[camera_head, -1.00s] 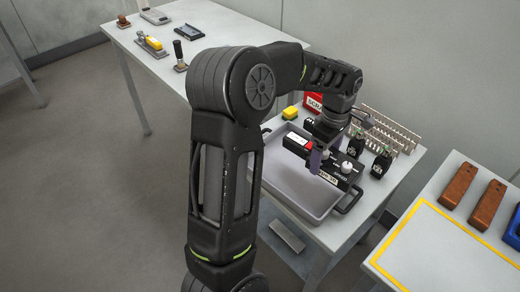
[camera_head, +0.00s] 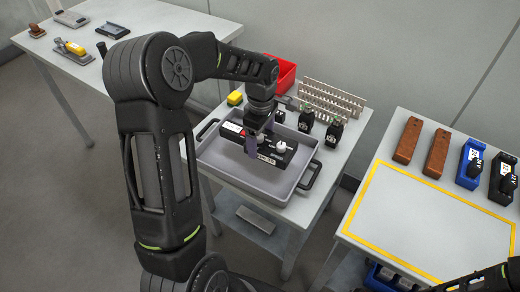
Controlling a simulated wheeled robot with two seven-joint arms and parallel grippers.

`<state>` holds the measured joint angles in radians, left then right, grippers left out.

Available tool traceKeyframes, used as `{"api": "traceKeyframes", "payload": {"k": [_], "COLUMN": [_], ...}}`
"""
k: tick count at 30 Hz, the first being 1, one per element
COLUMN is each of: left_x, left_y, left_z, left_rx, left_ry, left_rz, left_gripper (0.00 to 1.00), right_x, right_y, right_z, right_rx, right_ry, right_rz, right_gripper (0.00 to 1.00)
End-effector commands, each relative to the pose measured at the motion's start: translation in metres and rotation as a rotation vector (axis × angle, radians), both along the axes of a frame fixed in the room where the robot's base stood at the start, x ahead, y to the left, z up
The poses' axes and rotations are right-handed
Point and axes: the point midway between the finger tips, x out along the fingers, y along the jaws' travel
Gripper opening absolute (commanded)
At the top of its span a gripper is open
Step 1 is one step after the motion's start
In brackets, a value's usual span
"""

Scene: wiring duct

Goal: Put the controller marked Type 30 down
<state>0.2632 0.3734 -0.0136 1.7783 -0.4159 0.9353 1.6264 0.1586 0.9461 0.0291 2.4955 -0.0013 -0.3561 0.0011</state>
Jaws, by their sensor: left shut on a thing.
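My left gripper (camera_head: 258,137) reaches down over the grey tray (camera_head: 236,181) on the small middle table. It is shut on a black controller (camera_head: 283,152) with a white label on its front side, a white knob on top and a red-and-white part at its left end. The label is too small to read as Type 30. The controller is inside the tray's outline, roughly level. I cannot tell whether it touches the tray floor. The gripper hides part of its middle. My right gripper is not in view.
At right, a table has a yellow-framed area (camera_head: 420,225), bare where visible, and brown blocks (camera_head: 437,153).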

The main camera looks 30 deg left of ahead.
Motion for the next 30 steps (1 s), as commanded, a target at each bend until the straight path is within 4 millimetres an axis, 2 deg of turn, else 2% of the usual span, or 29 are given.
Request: {"api": "traceKeyframes", "payload": {"k": [3,13,22,30], "left_x": [0.001,0.0,0.0,0.001], "left_y": [0.0,0.0,0.0,0.0], "left_z": [-0.01,-0.014,-0.048,-0.049], "left_rx": [0.0,0.001,0.0,0.0], "left_ry": [-0.001,0.0,0.0,-0.002], "left_rz": [0.0,0.0,0.0,0.0], "left_gripper": [0.33,0.33,0.33,0.33], "right_x": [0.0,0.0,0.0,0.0], "right_y": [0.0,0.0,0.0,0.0], "right_z": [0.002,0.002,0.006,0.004], "right_rx": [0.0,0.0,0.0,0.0], "right_ry": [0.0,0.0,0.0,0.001], "right_rz": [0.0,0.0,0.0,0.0], "right_gripper": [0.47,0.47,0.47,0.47]}}
